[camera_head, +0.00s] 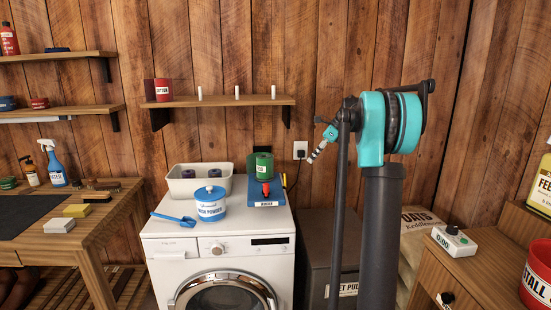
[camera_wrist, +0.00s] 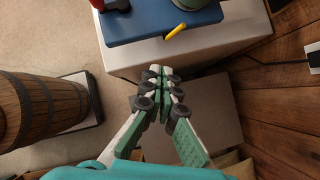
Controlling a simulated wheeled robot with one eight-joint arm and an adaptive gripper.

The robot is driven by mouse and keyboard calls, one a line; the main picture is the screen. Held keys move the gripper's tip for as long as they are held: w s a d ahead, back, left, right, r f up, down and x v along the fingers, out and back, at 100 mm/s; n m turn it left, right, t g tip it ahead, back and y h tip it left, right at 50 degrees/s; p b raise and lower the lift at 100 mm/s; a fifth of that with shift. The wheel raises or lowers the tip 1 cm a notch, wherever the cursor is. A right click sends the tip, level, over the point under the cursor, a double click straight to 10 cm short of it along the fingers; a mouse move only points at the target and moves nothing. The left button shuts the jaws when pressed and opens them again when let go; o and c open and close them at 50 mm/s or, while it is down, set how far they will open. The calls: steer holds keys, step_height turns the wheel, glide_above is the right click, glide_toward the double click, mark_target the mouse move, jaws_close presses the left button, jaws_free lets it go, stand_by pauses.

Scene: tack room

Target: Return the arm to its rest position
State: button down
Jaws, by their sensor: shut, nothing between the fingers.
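My gripper (camera_head: 312,156) is at the end of my teal and dark arm, which is folded up at the right of centre in the head view. The gripper points down and left in front of the wooden wall, apart from everything around it. In the wrist view, my gripper (camera_wrist: 158,76) has its fingers together with nothing between them. They appear above a grey box top, beside the white washing machine's edge.
The washing machine (camera_head: 218,272) carries a blue powder tub (camera_head: 210,208), a blue scoop (camera_head: 174,219), a pale bin (camera_head: 184,187) and a green tin (camera_head: 264,165) on a blue base. A dark box (camera_head: 318,250) stands beside it. A wooden barrel (camera_wrist: 40,110) shows in the wrist view.

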steer(key=s+a+f+n+h, duration=0.1)
steer(key=s+f+n, duration=0.6)
steer(key=s, duration=0.7)
steer(key=s+a+f+n+t+h, duration=0.1)
steer(key=s+f+n+h, duration=0.2)
steer(key=s+f+n, duration=0.5)
steer(key=s+a+f+n+t+h, duration=0.1)
steer(key=s+f+n, duration=0.7)
steer(key=s, duration=1.2)
step_height(320, 180, down, 4)
steer(key=shift+s+a+r+h, duration=0.15)
steer(key=shift+a+r+h, duration=0.1)
steer(key=shift+a+h, duration=0.4)
